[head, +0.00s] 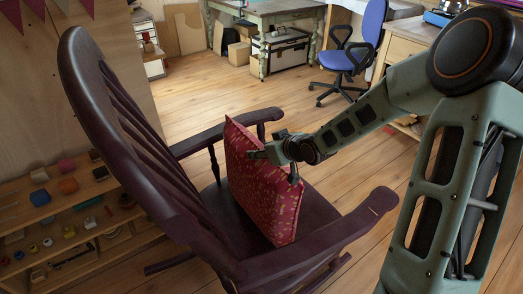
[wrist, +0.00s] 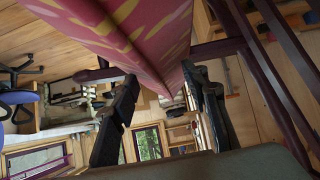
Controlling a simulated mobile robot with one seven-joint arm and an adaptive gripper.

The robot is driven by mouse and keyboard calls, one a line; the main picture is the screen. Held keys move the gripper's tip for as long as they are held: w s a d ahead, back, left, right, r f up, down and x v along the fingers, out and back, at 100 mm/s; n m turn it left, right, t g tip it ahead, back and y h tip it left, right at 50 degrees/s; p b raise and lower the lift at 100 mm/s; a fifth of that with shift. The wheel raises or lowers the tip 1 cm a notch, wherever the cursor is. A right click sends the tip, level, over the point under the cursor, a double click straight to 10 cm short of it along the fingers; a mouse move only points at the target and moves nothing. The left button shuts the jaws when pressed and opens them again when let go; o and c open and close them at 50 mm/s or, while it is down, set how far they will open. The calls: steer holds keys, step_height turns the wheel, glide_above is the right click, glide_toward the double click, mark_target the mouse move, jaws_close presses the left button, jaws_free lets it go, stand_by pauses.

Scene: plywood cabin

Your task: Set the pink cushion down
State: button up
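The pink cushion (head: 262,190) is red-pink with a light pattern. It stands on edge, slightly tilted, over the seat of a dark rocking chair (head: 315,205), between the armrests. I cannot tell whether its lower edge rests on the seat. My gripper (head: 276,162) reaches in from the right and has its fingers around the cushion's right-hand edge, shut on it. In the wrist view the cushion (wrist: 150,35) fills the upper middle and runs between the two dark fingers (wrist: 160,95). The far side of the cushion is hidden.
The chair's tall back (head: 120,130) and its armrests (head: 225,132) close in the seat. A low shelf (head: 75,225) with small coloured items stands at the left. A blue office chair (head: 350,50) and a workbench (head: 270,12) stand behind. The floor between is clear.

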steer(key=shift+o, duration=0.9)
steer(key=shift+s+d+r, duration=0.25)
steer(key=shift+d+r, duration=0.05)
steer(key=shift+r, duration=0.15)
steer(key=p+v, duration=0.4)
steer(key=v, duration=0.5)
steer(key=shift+s+r+p, duration=0.1)
steer(key=shift+r+p, duration=0.15)
steer(key=shift+p, duration=0.05)
steer(key=shift+p+v, duration=0.3)
steer(key=shift+v, duration=0.5)
steer(key=shift+f, duration=0.15)
